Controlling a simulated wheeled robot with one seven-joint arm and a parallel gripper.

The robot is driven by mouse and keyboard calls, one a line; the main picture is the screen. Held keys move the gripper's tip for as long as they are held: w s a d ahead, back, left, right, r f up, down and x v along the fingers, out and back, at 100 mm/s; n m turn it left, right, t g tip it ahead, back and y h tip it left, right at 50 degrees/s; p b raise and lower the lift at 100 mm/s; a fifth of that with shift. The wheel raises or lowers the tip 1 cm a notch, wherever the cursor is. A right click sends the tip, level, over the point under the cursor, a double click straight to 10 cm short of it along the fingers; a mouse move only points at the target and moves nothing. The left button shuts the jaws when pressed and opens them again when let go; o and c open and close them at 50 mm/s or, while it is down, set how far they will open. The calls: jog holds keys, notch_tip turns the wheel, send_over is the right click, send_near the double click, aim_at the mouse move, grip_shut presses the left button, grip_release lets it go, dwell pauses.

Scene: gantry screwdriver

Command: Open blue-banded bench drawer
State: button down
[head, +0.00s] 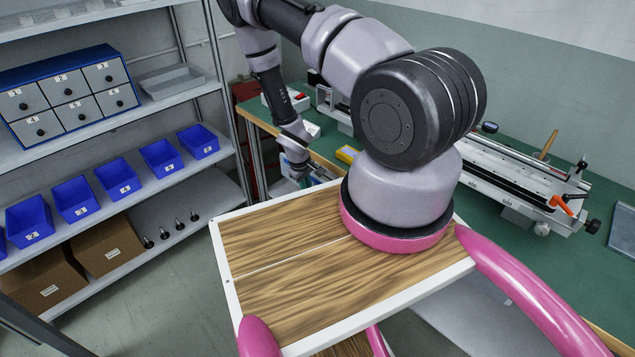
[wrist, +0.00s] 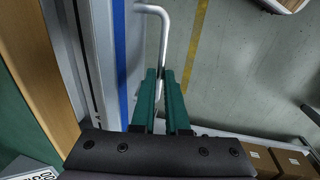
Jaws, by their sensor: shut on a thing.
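The blue-banded drawer shows in the wrist view as a grey front (wrist: 88,45) with a blue stripe (wrist: 120,60) along it. Its silver bar handle (wrist: 163,30) stands off the front, with a bent end at the top of the picture. My gripper's green fingers (wrist: 164,85) are closed on this handle. The part of the handle between the fingers is mostly hidden. In the head view my gripper (head: 303,178) is low at the bench's front edge.
The green bench (head: 500,215) holds a long rail fixture (head: 520,180) and small tools. A shelf unit on the left carries a drawer cabinet (head: 68,95), blue bins (head: 118,178) and cardboard boxes (head: 108,243). Grey floor (head: 165,300) is clear between shelf and bench.

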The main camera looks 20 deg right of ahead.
jog(key=s+a, duration=0.3)
jog(key=a, duration=0.6)
jog(key=s+a, duration=0.3)
jog(key=a, duration=0.7)
jog(key=shift+s, duration=0.4)
jog(key=c, duration=1.2)
grip_release()
notch_tip(320, 180, up, 11)
jog(key=a, duration=0.2)
jog(key=shift+s+f, duration=0.15)
jog(key=shift+s, duration=0.2)
